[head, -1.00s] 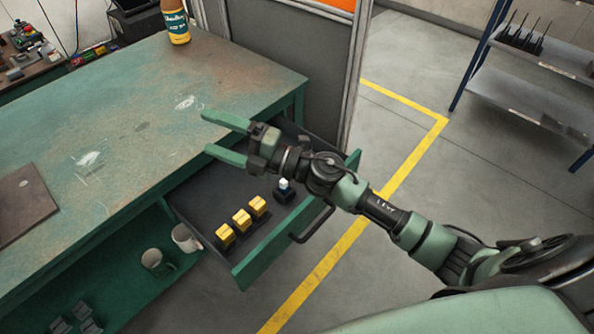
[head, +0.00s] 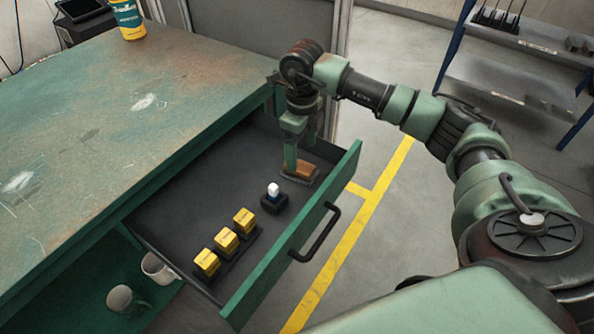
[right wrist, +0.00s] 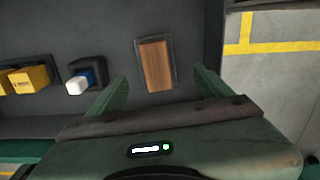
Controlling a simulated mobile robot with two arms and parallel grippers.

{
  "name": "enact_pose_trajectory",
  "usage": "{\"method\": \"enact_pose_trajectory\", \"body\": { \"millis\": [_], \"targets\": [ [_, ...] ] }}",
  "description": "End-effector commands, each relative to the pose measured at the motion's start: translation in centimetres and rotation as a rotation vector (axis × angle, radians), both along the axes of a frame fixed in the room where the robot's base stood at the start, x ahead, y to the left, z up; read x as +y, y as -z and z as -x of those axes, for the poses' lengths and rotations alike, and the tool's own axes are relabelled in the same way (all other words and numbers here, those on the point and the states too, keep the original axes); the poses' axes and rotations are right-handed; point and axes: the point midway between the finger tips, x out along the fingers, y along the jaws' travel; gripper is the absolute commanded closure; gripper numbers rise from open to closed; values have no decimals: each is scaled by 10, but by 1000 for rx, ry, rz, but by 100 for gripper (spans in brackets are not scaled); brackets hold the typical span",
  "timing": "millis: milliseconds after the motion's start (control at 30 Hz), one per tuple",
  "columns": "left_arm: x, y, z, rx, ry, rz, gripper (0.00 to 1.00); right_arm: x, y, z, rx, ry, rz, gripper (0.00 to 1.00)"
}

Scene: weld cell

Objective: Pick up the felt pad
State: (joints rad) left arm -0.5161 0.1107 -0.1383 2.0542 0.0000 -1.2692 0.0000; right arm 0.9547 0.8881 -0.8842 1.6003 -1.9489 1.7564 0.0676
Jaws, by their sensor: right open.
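A brown rectangular pad with a wood-like grain, likely the felt pad (head: 302,170), lies in a shallow dark holder at the right end of the open drawer (head: 262,285). In the right wrist view the pad (right wrist: 156,65) lies ahead, between the lines of my two fingers. My right gripper (head: 291,160) points down into the drawer and is open and empty. One finger partly covers the pad in the head view. I cannot tell the exact height left between fingertips and pad. My left gripper is not in view.
A white-topped blue item (head: 273,190) stands in a dark holder left of the pad. Several yellow boxes (head: 226,240) stand in a row further left. The drawer's handle (head: 318,236) sticks out in front. The green bench top (head: 120,110) overhangs the drawer's back.

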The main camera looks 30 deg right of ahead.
Motion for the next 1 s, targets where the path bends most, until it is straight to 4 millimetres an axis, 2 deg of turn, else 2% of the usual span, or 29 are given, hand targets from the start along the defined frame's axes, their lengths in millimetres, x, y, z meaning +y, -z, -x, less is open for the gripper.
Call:
{"method": "enact_pose_trajectory", "body": {
  "millis": [300,400,700,933,1000],
  "targets": [
    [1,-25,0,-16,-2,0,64,5,46,0,2,-2,-4,20],
    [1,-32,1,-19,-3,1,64,5,56,0,1,-2,-4,20],
    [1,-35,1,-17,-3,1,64,5,60,-1,-1,-2,-4,20],
    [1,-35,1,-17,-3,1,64,5,59,-1,-1,-2,-5,84],
    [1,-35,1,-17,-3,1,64,5,59,-1,-2,-2,-5,88]
  ]
}}
